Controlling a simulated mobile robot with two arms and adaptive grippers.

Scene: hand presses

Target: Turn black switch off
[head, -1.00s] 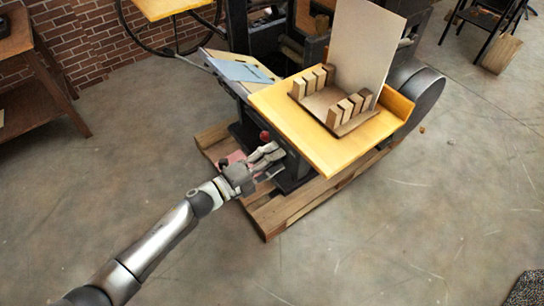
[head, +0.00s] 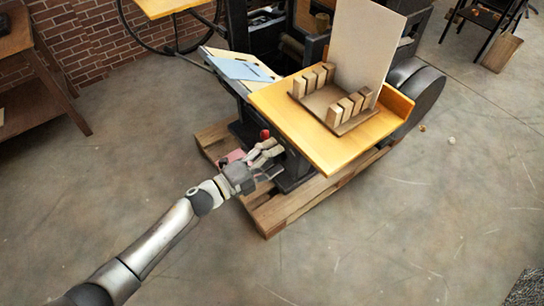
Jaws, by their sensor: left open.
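My left gripper (head: 270,161) is open beside the dark press body, below the near left edge of the yellow wooden table top. A small red knob (head: 265,135) shows just above its fingers. I cannot tell whether the fingers touch the knob or anything on the press. The press (head: 296,170) stands on a wooden pallet. No black switch can be made out; the fingers and the table top may hide it. My right gripper is not in view.
The yellow table top (head: 283,128) overhangs close to my left gripper and carries a wooden rack with a white board (head: 362,45). The pallet (head: 272,214) juts out below. A brown table (head: 32,60) stands at left. The floor in front is clear.

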